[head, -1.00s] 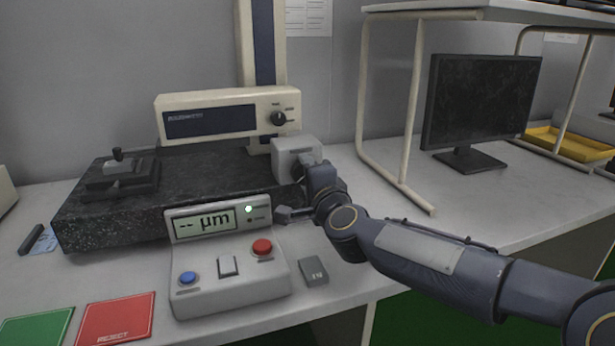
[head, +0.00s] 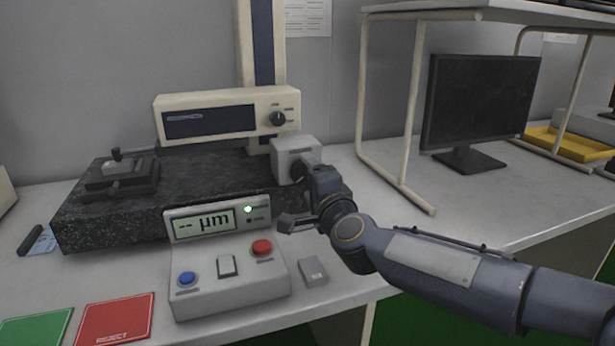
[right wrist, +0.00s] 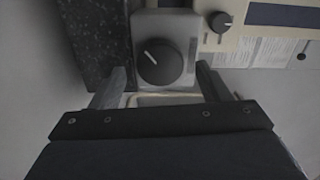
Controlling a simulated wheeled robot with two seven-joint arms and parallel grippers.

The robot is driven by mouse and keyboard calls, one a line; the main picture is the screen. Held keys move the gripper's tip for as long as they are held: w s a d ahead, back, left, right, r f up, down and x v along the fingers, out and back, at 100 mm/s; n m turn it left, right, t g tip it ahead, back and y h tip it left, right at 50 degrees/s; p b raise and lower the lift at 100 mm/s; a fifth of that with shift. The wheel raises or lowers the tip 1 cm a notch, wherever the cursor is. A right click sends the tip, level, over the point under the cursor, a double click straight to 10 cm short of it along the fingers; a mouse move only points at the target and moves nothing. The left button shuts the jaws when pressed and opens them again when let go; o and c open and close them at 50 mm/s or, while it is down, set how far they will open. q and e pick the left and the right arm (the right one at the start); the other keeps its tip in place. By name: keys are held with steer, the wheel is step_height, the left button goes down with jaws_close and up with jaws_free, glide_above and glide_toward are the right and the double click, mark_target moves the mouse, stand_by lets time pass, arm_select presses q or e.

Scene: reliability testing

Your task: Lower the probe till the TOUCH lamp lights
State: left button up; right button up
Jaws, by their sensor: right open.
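A cream measuring unit (head: 215,114) spans in front of a tall column (head: 262,60) above a dark granite base (head: 110,225). A grey box (head: 292,158) with a round black knob sits at the base's right end. In the right wrist view the knob (right wrist: 160,62) lies ahead, between the fingers. My right gripper (right wrist: 160,85) is open, its fingers either side of the knob; I cannot tell whether they touch it. The grey control box (head: 230,275) has a display (head: 205,225) reading "-- µm". Its upper lamp (head: 248,209) glows green-white; the lower lamp (head: 249,221) is dark. The probe tip is not discernible.
A small fixture (head: 120,178) stands on the granite. A green card (head: 35,328) and a red REJECT card (head: 115,320) lie front left. A small grey block (head: 313,271) lies right of the control box.

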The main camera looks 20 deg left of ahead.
steer(key=shift+v, duration=2.7)
